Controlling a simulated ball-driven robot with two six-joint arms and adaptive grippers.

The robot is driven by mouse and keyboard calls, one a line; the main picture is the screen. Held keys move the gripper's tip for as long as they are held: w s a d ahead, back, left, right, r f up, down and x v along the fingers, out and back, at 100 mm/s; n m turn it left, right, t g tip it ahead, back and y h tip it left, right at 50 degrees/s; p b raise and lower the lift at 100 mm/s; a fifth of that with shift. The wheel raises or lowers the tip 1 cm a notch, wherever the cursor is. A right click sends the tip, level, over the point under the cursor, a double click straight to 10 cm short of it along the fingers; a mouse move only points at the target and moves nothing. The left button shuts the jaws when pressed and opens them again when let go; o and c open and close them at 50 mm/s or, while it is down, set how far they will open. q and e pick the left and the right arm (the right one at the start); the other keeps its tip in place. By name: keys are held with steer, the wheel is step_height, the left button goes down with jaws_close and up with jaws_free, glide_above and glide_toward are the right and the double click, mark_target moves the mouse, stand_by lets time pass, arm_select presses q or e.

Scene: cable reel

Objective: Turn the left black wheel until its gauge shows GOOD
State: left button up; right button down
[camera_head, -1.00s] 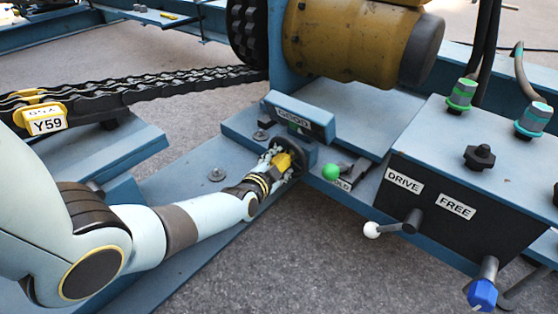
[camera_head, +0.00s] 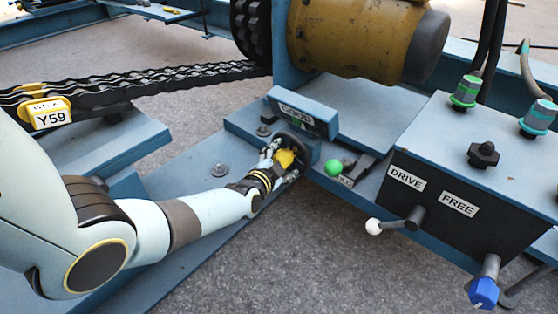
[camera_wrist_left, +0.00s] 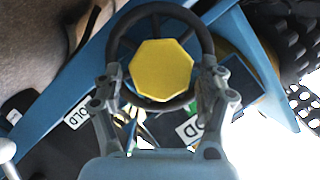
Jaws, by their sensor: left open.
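The black wheel (camera_head: 310,147) with a yellow hub stands upright at the blue gauge box (camera_head: 312,118) in the head view. The label (camera_head: 296,108) on the box appears to read GOOD, but it is small and tilted. My left gripper (camera_head: 281,160) is at the wheel's face, with its open fingers around the hub side. In the left wrist view the black rim (camera_wrist_left: 205,45) and yellow octagonal hub (camera_wrist_left: 162,70) lie between the spread fingers, which overlap the rim's two sides. I cannot tell whether they touch it. My right gripper is out of view.
A green ball knob (camera_head: 333,168) sits just right of the wheel. A control box (camera_head: 440,170) with DRIVE and FREE labels, a white-tipped lever (camera_head: 374,226) and a blue knob (camera_head: 483,292) stands at right. A yellow motor (camera_head: 350,40) is behind.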

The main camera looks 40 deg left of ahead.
arm_select(q)
steer(key=v, duration=1.2)
stand_by(1.1)
